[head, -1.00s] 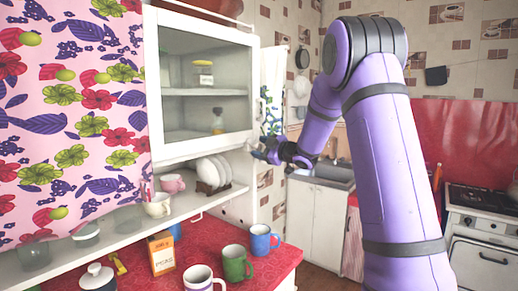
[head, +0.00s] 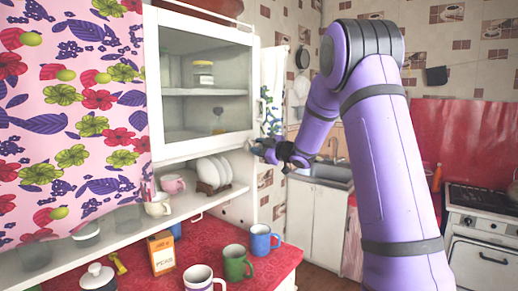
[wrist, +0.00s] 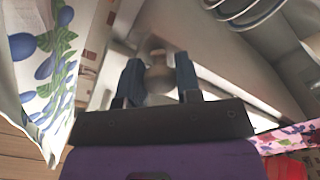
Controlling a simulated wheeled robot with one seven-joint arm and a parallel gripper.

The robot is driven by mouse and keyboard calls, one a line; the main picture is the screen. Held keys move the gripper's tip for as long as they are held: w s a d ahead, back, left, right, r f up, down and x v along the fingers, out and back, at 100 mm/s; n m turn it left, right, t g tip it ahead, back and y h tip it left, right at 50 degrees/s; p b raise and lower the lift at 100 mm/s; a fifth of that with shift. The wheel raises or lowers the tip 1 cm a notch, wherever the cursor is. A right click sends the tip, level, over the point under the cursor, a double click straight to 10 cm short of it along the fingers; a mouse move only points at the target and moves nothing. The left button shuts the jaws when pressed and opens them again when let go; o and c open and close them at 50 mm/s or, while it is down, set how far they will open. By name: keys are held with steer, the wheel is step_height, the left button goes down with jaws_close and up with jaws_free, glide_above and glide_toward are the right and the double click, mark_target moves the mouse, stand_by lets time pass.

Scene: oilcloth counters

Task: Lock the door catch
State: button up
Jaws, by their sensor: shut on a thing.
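The door catch (wrist: 158,70) is a beige, rounded knob with a narrower tip, seen in the wrist view between my two blue fingers. My gripper (wrist: 158,82) is shut on it. In the head view my gripper (head: 262,148) is at the lower right corner of the white cabinet door (head: 205,148), and the catch is hidden there behind the fingers. The door has a glass pane and looks closed against the cabinet. Its handle (head: 259,108) is on the right edge, above my gripper.
A plate rack (head: 213,175) and cups, including a pink cup (head: 172,184), stand on the shelf below. A green mug (head: 236,264) and a blue mug (head: 262,240) stand on the red counter. A patterned curtain (head: 70,110) hangs at the left.

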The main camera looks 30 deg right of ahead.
steer(key=m, duration=0.4)
steer(key=shift+m, duration=2.3)
steer(key=o, duration=0.9)
steer(key=v, duration=1.1)
